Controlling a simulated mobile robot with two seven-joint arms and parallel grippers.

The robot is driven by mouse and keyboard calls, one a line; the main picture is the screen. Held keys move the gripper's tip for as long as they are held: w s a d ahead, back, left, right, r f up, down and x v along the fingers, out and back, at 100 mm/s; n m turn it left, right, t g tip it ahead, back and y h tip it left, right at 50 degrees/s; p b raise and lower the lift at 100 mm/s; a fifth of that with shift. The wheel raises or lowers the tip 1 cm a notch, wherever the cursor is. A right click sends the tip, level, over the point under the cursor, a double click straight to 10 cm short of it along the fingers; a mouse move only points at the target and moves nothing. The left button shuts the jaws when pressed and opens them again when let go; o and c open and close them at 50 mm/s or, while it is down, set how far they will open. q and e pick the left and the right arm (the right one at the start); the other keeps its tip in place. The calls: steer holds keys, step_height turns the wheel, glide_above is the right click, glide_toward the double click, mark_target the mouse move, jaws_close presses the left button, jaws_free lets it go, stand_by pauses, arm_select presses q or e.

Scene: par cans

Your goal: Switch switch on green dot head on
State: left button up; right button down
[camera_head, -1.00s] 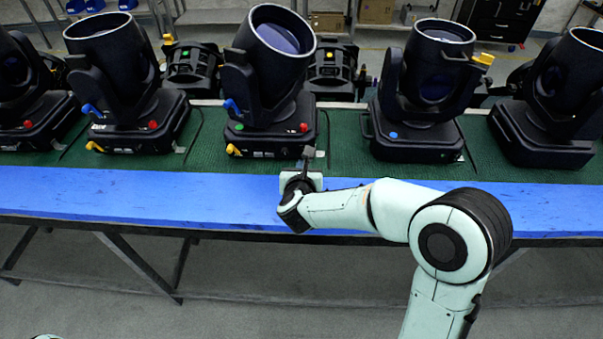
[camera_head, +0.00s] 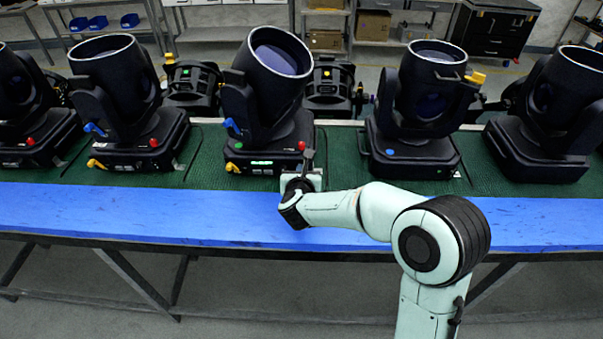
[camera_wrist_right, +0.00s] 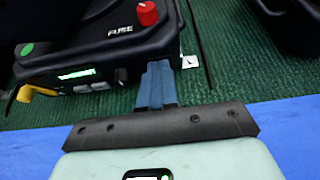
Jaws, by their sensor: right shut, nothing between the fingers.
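The green dot head (camera_head: 264,100) is a black moving light, the middle one of the front row, with its lens tilted up. Its green dot (camera_head: 238,146) is on the base; it also shows in the right wrist view (camera_wrist_right: 27,48). The display (camera_head: 262,163) on its front face is lit green-white (camera_wrist_right: 76,74). My right gripper (camera_head: 308,160) is shut and empty. Its blue-looking fingers (camera_wrist_right: 157,70) are at the right end of the base front, right of a small black knob (camera_wrist_right: 122,76). I cannot see the switch clearly. My left gripper is out of view.
A red fuse knob (camera_wrist_right: 147,13) sits above the fingers. A yellow plug (camera_head: 232,168) and a blue plug (camera_head: 232,127) are at the head's left. Neighbouring heads (camera_head: 120,105) (camera_head: 425,110) stand either side on green matting. The blue table strip (camera_head: 130,212) in front is clear.

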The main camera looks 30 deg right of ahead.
steer(key=shift+w+r, duration=0.3)
steer(key=shift+s+r, duration=0.1)
steer(key=shift+r, duration=0.45)
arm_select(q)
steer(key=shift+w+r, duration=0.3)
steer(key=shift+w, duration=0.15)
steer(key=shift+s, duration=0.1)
